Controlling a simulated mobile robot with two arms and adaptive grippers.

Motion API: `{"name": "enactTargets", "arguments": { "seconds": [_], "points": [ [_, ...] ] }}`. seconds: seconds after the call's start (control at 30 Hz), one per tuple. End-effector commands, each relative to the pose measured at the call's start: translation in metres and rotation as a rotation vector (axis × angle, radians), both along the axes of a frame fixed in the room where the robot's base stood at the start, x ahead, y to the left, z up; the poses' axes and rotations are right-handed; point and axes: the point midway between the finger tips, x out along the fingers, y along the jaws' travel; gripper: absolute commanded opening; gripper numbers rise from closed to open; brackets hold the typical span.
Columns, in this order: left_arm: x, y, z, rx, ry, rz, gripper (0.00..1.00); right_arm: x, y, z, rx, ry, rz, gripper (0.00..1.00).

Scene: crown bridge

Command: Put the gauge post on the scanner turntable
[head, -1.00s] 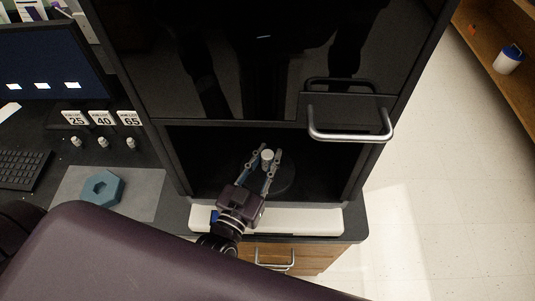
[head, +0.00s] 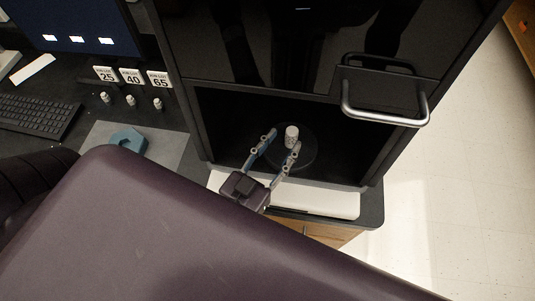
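The gauge post (head: 291,132), a small pale cylinder, stands upright on the round black scanner turntable (head: 307,158) inside the dark scanner cabinet. My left gripper (head: 284,140) reaches in through the cabinet's opening. Its two blue-grey fingers are spread apart, with the post at their tips, nearer the right finger. I cannot tell whether that finger touches the post. My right gripper is not in view.
The cabinet's raised dark door with a metal handle (head: 385,115) hangs above the opening. At left are number cards (head: 132,77), several small pale posts (head: 131,100), a blue hexagonal block (head: 128,140) on a grey mat (head: 165,150) and a keyboard (head: 40,116).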

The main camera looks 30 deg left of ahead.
Motion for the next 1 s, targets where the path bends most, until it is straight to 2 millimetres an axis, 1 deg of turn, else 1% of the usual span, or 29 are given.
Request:
{"name": "enactTargets", "arguments": {
  "seconds": [0.03,0.2,0.3,0.4,0.57,1.0],
  "points": [
    [-0.012,0.001,-0.003,0.001,0.004,-0.002,0.39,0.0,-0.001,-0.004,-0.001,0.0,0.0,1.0],
    [-0.04,0.004,-0.002,-0.001,0.004,-0.001,0.39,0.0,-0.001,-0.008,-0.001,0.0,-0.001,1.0],
    [-0.052,0.006,-0.001,-0.001,0.002,-0.001,0.39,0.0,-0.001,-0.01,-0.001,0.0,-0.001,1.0],
    [-0.059,0.007,-0.001,-0.001,0.001,-0.001,0.39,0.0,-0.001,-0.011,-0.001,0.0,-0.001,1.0],
    [-0.064,0.007,0.001,-0.001,-0.001,0.0,0.39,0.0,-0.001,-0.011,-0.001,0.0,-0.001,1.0],
    [-0.064,0.007,0.001,-0.001,-0.001,0.0,0.39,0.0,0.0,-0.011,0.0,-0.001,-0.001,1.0]
  ]
}}
